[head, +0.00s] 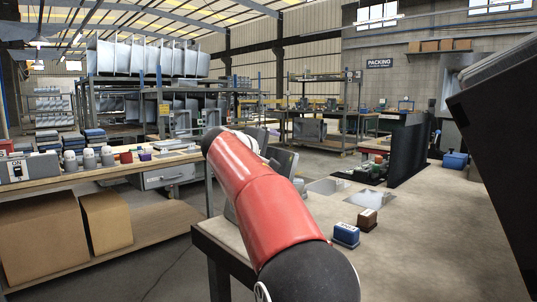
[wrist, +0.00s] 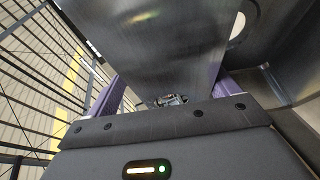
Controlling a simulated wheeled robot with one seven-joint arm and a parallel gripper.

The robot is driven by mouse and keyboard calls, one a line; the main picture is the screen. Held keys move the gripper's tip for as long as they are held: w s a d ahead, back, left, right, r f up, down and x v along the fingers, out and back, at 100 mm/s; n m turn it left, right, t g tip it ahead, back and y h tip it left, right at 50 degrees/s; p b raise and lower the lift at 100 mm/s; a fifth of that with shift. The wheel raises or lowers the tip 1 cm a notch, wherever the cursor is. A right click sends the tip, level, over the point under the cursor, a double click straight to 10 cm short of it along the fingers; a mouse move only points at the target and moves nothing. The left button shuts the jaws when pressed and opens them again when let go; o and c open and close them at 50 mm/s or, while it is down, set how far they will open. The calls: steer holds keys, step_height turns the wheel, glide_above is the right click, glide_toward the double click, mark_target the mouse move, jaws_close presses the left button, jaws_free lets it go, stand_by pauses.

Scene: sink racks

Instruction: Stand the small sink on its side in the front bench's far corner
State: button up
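My red arm reaches from the bottom of the head view to its middle; its end is turned away, so the fingers are hidden there. In the wrist view my gripper (wrist: 170,85) shows two purple fingers set apart. A broad grey metal panel (wrist: 150,45), seemingly a sink's wall, fills the space above and between them; I cannot tell whether they press on it. More grey metal with a round hole stands at the right (wrist: 285,50). A grey sink-like shape (head: 283,162) shows just behind my arm in the head view. I cannot tell which piece is the small sink.
The near bench (head: 430,235) has free room at front right. A left bench (head: 110,170) holds several small items. Racks (head: 150,90) of sinks stand behind.

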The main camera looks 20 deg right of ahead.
steer(key=shift+s+a, duration=0.1)
steer(key=shift+a, duration=0.1)
steer(key=v, duration=0.7)
steer(key=shift+a+b, duration=0.15)
steer(key=shift+b, duration=0.25)
steer(key=shift+s, duration=0.15)
